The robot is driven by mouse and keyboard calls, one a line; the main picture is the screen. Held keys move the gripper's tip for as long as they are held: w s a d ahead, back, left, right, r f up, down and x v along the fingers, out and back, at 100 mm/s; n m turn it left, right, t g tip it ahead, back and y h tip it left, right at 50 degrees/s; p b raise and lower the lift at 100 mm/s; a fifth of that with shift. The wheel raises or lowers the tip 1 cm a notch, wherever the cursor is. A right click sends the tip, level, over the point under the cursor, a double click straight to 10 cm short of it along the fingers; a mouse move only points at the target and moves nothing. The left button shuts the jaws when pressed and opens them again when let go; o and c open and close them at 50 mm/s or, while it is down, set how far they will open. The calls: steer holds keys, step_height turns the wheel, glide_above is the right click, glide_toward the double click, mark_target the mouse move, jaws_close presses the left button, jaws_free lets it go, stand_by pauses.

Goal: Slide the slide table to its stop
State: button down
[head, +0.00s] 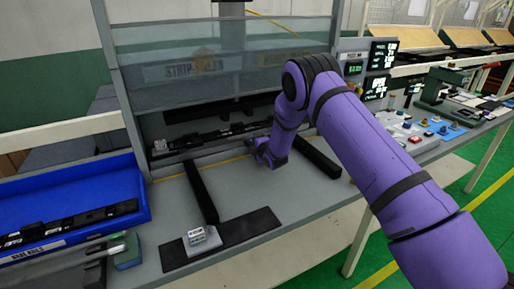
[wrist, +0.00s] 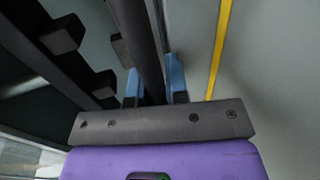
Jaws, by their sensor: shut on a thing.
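A long dark assembly (head: 215,137), which looks like the slide table, lies across the back of the bench under a clear guard. Small parts sit at its left end. My gripper (head: 262,150) is low at its right part, just left of a dark rail; my arm hides some of this area. In the wrist view, the blue fingertips of my gripper (wrist: 154,86) are on either side of a dark bar (wrist: 138,35) and shut on it. I cannot tell exactly how this bar joins the slide table.
Two dark rails (head: 201,192) (head: 318,158) run front to back on the bench. A grey block (head: 201,237) sits on a black mat (head: 250,226) at the front. A blue bin (head: 142,181) of dark parts stands left. The clear guard (head: 225,62) hangs above.

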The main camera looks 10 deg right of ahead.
steer(key=shift+w+r, duration=0.2)
steer(key=c, duration=1.1)
jaws_free()
steer(key=shift+w+r, duration=0.1)
steer(key=v, duration=1.1)
steer(key=shift+f, duration=0.4)
